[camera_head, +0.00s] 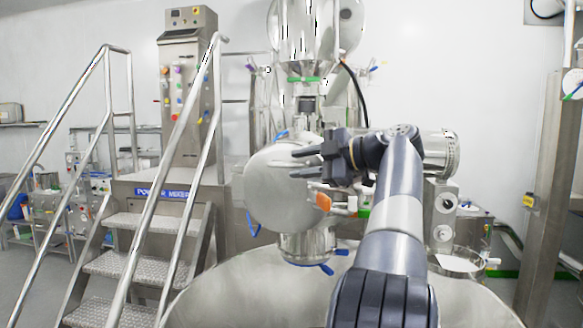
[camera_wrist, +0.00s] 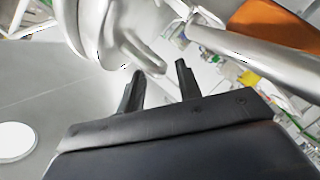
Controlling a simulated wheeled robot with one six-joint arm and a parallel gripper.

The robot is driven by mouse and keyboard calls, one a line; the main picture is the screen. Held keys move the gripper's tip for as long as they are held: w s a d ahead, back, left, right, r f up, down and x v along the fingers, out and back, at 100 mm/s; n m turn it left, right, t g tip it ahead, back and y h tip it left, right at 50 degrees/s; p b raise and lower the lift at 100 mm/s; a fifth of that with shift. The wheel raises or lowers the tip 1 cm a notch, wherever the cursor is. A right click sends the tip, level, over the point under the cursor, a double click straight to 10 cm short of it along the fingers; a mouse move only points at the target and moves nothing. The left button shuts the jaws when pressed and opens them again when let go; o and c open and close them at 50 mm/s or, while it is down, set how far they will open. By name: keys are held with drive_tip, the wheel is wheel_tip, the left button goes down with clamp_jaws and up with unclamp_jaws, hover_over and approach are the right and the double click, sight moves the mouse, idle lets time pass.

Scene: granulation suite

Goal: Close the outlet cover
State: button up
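The outlet cover (camera_head: 268,190) appears to be the large round steel disc at the centre of the head view. Its face is turned partly toward me, and I cannot tell how it sits against the outlet behind it. An orange part (camera_head: 323,203) is at its right; orange also fills the wrist view's upper right (camera_wrist: 270,22). My gripper (camera_head: 303,159) points left in front of the cover's upper right. A curved steel piece (camera_wrist: 110,30) lies just beyond the tips; contact is unclear.
A steel cylinder with blue handles (camera_head: 307,246) is below the cover. A wide steel vessel (camera_head: 240,290) fills the lower middle. Steps with handrails (camera_head: 130,222) and a control column (camera_head: 187,90) stand left. A steel post (camera_head: 545,190) stands right.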

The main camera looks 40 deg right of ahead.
sight(291, 165)
drive_tip(key=v, duration=0.7)
drive_tip(key=shift+s, duration=0.25)
drive_tip(key=shift+d, duration=0.1)
drive_tip(key=x, duration=1.1)
drive_tip(key=shift+p, duration=0.3)
drive_tip(key=shift+s+a+m, duration=0.25)
drive_tip(key=shift+a+m, duration=0.05)
drive_tip(key=shift+a, duration=0.05)
drive_tip(key=shift+w+d+r, duration=0.1)
drive_tip(key=shift+d, duration=0.05)
